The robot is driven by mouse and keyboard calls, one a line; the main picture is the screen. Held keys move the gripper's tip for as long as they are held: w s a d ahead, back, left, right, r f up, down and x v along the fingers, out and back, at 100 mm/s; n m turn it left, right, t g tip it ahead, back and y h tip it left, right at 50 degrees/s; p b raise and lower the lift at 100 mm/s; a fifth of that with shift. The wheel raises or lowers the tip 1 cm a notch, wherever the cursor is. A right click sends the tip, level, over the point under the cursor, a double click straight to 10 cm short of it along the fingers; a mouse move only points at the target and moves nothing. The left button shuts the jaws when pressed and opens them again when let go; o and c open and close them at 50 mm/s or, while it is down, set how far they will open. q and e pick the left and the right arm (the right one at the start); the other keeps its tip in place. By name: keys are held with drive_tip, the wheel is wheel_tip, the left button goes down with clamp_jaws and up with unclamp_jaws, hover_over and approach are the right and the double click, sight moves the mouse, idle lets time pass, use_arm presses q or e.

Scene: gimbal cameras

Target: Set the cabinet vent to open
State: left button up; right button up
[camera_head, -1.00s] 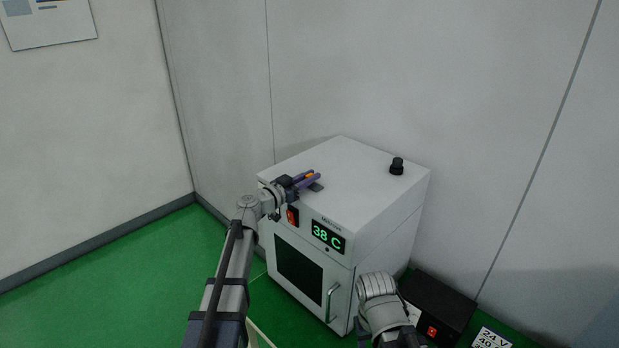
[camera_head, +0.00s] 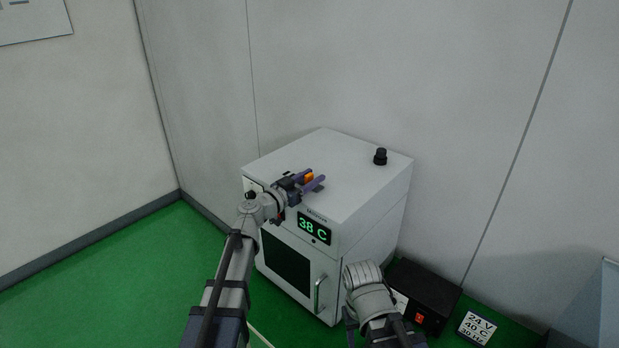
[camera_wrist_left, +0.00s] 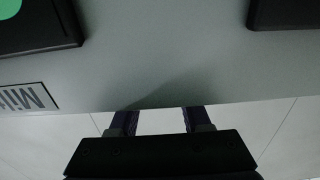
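The white cabinet (camera_head: 357,215) stands in the room corner, with a green 38 C display (camera_head: 314,227), a dark door window and a door handle. The same front shows in the left wrist view, upside down, with the display's corner at top left. My left gripper (camera_head: 309,179) is over the cabinet's top near its front left edge, its two purple fingers apart. A small orange patch shows between the fingers; I cannot tell whether they touch it. No vent part is clearly recognisable. Both fingers (camera_wrist_left: 160,122) show apart in the left wrist view, tips hidden. My right gripper's fingers are not visible.
A black knob (camera_head: 380,157) stands at the back right of the cabinet's top. A black box (camera_head: 424,293) with a red switch and a 24 V 40 C sign (camera_head: 478,327) are on the right. Walls stand close behind; the green floor (camera_head: 110,285) is free at left.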

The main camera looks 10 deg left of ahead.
use_arm(q)
drive_tip(key=shift+a, duration=0.15)
drive_tip(key=v, duration=0.7)
drive_tip(key=shift+s+a, duration=0.15)
drive_tip(key=shift+s, duration=0.15)
